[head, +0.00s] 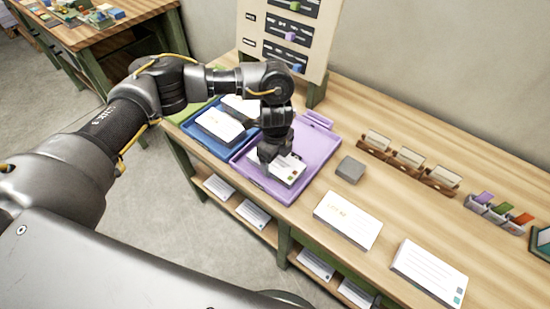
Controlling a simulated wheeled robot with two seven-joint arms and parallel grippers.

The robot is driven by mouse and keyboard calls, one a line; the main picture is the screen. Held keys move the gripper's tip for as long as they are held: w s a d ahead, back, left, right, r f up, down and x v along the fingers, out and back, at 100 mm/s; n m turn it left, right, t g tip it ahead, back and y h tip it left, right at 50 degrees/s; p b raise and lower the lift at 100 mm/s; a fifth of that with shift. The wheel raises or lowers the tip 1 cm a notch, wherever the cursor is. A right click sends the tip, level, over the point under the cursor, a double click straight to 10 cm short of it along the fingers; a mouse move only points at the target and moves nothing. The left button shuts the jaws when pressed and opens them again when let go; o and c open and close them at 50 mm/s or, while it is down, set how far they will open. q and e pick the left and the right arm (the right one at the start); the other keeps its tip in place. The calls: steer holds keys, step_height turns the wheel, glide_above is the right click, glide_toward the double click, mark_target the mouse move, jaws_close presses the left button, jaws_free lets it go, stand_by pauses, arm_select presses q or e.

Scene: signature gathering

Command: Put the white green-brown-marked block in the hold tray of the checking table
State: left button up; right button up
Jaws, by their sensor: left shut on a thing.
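The white block (291,169) shows a green and a brown mark at its near right corner. It is in or just over the purple tray (317,150) on the checking table (400,185). My left gripper (268,158) points down over the tray and is shut on the block's left part, hiding it. I cannot tell whether the block touches the tray's floor. I see no label saying which tray is the hold tray. My right gripper is out of view.
A blue tray (190,128) with white blocks (219,125) stands to the left. A grey block (350,169), two white blocks (348,220) (429,271) and wooden holders (407,159) are to the right. A panel (300,45) stands behind.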

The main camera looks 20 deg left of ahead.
mark_target(276, 160)
arm_select(q)
steer(key=o, duration=1.1)
steer(key=shift+f, duration=0.15)
steer(key=shift+o, duration=0.2)
steer(key=shift+r, duration=0.3)
step_height(276, 160, up, 12)
steer(key=shift+b, duration=0.35)
steer(key=shift+f, duration=0.15)
